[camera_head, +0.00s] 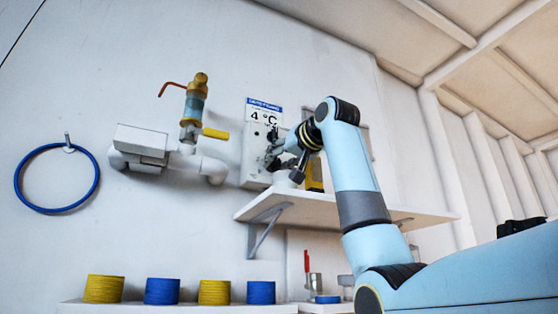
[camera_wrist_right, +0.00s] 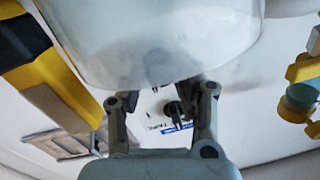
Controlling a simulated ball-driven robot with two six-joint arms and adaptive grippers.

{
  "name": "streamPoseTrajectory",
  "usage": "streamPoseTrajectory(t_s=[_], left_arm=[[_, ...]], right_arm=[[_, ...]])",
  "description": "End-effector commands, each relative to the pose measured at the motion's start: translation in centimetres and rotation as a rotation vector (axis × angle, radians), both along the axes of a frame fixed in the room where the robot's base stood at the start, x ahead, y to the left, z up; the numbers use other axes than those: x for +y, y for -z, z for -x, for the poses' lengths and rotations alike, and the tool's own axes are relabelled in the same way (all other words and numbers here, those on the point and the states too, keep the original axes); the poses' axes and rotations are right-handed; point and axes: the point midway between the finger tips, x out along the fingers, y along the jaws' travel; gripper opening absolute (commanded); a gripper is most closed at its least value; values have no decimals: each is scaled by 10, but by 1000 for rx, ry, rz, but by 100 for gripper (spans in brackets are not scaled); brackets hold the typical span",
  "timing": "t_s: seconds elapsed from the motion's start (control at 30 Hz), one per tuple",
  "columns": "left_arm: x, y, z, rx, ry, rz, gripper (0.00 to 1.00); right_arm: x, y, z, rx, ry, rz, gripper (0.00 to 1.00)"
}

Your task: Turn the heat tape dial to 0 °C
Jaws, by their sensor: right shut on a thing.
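The heat tape control panel (camera_head: 254,165) is a white box on the wall with a blue heading and a "4 °C" readout. Its dark dial shows between my fingers in the wrist view (camera_wrist_right: 173,110), apart from them. My right gripper (camera_head: 275,158) is in front of the panel's lower right, just above a white rounded vessel (camera_head: 286,180) on the shelf. In the right wrist view the vessel (camera_wrist_right: 150,35) is large at the top and hides my fingertips. The right gripper (camera_wrist_right: 160,95) appears shut on this vessel. My left gripper is out of view.
The shelf (camera_head: 350,212) lies under my right gripper. A yellow and black object (camera_head: 314,176) stands close right of it. White pipes with a yellow-handled valve (camera_head: 215,133) are to the left. Coloured spools (camera_head: 162,290) stand below. A blue hoop (camera_head: 57,208) hangs far left.

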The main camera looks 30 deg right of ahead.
Motion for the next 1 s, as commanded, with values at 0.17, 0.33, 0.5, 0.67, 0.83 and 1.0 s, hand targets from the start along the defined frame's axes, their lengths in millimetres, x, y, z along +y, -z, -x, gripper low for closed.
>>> streamPoseTrajectory(t_s=[0.17,0.33,0.5,0.67,0.83,1.0], left_arm=[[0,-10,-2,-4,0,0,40],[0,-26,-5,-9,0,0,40],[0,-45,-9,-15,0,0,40],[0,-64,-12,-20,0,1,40],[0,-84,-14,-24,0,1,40],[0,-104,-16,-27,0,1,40]], right_arm=[[0,-2,0,4,1,60,0],[-1,-4,0,11,0,170,0],[-1,-6,0,20,1,322,0],[-1,-7,0,28,0,475,0],[-1,-7,0,37,1,637,0],[0,-7,0,46,-1,798,0]])
